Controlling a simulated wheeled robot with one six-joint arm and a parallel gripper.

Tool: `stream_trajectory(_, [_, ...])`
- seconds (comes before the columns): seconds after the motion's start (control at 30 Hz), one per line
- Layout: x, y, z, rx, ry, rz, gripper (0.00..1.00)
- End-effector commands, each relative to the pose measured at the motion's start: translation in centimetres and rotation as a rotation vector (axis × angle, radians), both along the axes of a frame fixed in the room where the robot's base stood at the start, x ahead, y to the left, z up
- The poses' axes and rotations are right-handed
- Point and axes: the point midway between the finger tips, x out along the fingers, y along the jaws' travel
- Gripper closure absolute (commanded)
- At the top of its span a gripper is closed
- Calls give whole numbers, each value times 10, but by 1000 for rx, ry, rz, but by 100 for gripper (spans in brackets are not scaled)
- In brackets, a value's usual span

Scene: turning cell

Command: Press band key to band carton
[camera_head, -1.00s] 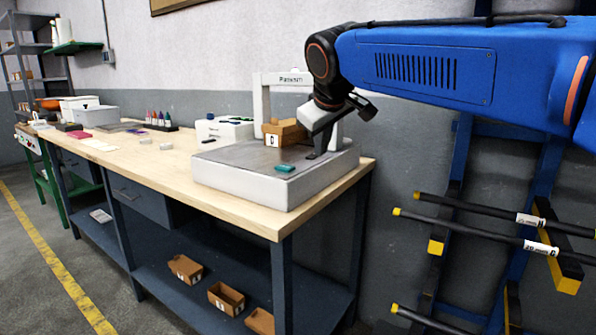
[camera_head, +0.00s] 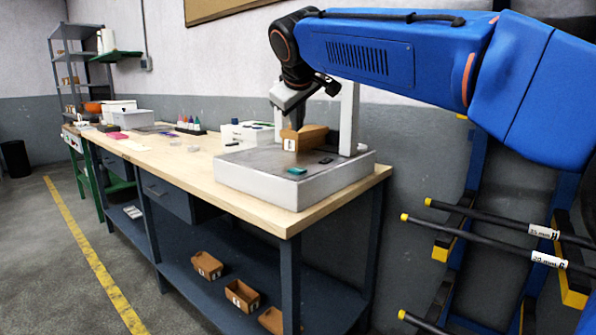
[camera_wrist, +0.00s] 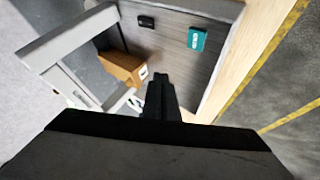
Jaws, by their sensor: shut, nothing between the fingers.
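A brown carton (camera_head: 310,136) with a white label sits on the grey top of the banding machine (camera_head: 262,182), by its white arch (camera_head: 349,120). A small black key (camera_head: 325,161) and a teal key (camera_head: 297,171) lie in front of the carton on the same top. In the wrist view the teal key (camera_wrist: 197,39), the black key (camera_wrist: 146,22) and the carton (camera_wrist: 122,67) all show. My gripper (camera_head: 297,119) is shut and empty, above the carton and clear of both keys; its fingers also show in the wrist view (camera_wrist: 160,82). I cannot make out a band on the carton.
The wooden bench (camera_head: 205,178) runs left with small bottles (camera_head: 190,124), a white box (camera_head: 247,133) and bins. Open cartons (camera_head: 242,295) stand on its lower shelf. A rack with black bars (camera_head: 490,222) stands at the right.

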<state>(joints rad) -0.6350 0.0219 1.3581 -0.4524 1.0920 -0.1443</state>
Motion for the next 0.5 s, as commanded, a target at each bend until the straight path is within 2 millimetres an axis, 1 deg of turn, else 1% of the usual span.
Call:
stream_trajectory(0.13, [0, 0, -6, -2, 1, 0, 100])
stream_trajectory(0.23, [0, 0, -14, -1, 1, 0, 100])
stream_trajectory(0.5, [0, -1, -47, -2, 2, -1, 100])
